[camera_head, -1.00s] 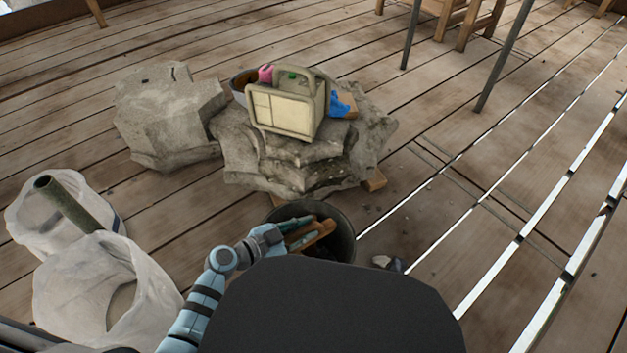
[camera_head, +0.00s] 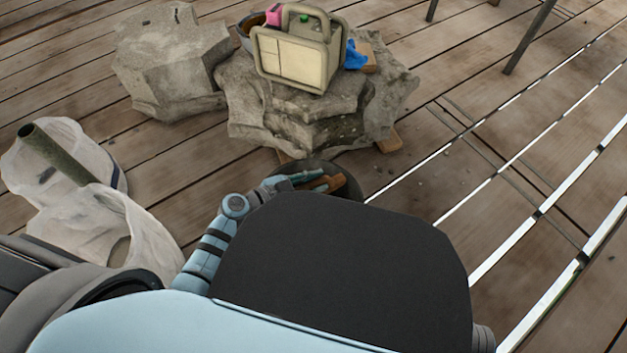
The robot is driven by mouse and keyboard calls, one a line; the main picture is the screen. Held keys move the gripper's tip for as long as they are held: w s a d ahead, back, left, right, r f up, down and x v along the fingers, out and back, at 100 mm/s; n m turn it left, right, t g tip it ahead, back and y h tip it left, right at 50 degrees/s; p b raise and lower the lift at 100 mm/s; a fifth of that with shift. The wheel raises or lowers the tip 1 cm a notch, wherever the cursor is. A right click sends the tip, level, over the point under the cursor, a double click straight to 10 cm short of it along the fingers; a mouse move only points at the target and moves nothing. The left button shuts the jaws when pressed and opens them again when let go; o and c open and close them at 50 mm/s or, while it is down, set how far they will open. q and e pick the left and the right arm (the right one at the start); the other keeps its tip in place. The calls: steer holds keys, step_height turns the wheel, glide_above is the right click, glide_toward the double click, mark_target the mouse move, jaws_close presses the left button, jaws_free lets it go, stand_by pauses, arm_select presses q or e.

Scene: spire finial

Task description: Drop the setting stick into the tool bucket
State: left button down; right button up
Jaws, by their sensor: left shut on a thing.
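The dark tool bucket (camera_head: 353,180) stands on the planks in front of the stone block, and my body covers its near side. Teal and brown tool-like pieces show at its mouth. My left gripper (camera_head: 286,184) is at the bucket's left rim, small and partly hidden. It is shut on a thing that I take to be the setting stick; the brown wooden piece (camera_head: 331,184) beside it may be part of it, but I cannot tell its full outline. My right gripper is not in view.
A carved stone (camera_head: 300,115) behind the bucket carries a beige tool carrier (camera_head: 292,58) and a blue cloth (camera_head: 354,56). Another stone (camera_head: 168,65) lies to its left. White sacks (camera_head: 95,215) with a tube (camera_head: 55,152) stand at left. Planks at right are mostly clear, with gaps.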

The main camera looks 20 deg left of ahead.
arm_select(q)
steer(key=c, duration=1.3)
jaws_free()
steer(key=v, duration=1.2)
steer(key=shift+r, duration=0.1)
